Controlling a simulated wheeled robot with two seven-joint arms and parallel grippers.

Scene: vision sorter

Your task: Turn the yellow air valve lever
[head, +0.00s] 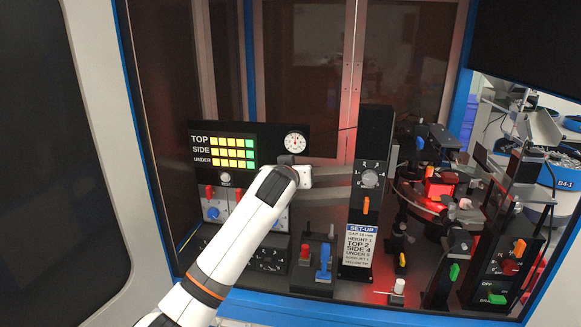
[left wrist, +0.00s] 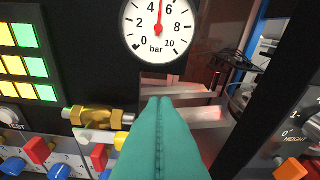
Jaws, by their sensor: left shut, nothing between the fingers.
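The air valve has a brass body (left wrist: 95,117) on the black panel under the pressure gauge (left wrist: 160,28), whose red needle points up near 5 to 6 bar. A small yellow piece (left wrist: 121,139), apparently part of the lever, shows below the brass body at the edge of my fingers; the rest of it is hidden. My left gripper (left wrist: 160,100) is shut and empty, its teal fingers in front of the panel just right of the valve. I cannot tell whether they touch the lever. In the head view my left arm covers the valve, below the gauge (head: 295,142). My right gripper is not in view.
A lit indicator board (head: 232,152) is left of the gauge. A black set-up post with a dial (head: 369,179) stands to the right. Red and blue switches (left wrist: 38,150) sit below left of the valve. Metal rails (left wrist: 185,112) run behind my fingertips.

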